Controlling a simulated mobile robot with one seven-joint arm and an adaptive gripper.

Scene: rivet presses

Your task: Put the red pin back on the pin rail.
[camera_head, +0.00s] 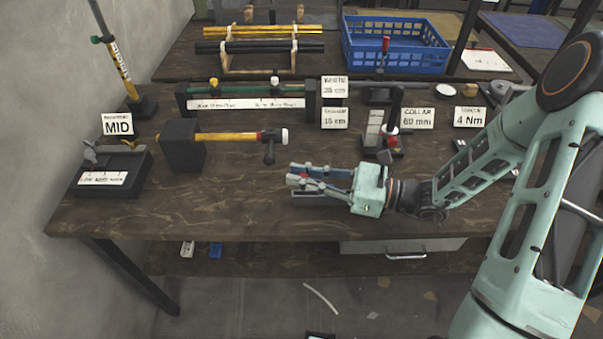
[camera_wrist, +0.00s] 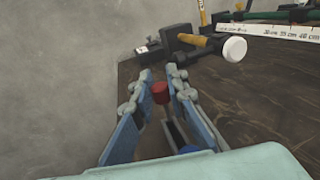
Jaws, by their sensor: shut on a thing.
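The red pin (camera_wrist: 160,92) shows as a short red cylinder between the fingertips of my gripper (camera_wrist: 158,82) in the wrist view. My gripper (camera_head: 298,179) is shut on it, low over the front middle of the table; a bit of the pin's red (camera_head: 303,176) shows in the head view. A dark narrow bar (camera_head: 318,201) lies just below the fingers and may be the pin rail.
A black block with a yellow handle (camera_head: 228,138) stands left of my gripper. A ruler stand (camera_head: 248,104) is behind, and a press with a lever (camera_head: 392,130) is behind right. A black gauge box (camera_head: 108,177) is far left. The table's front edge is close.

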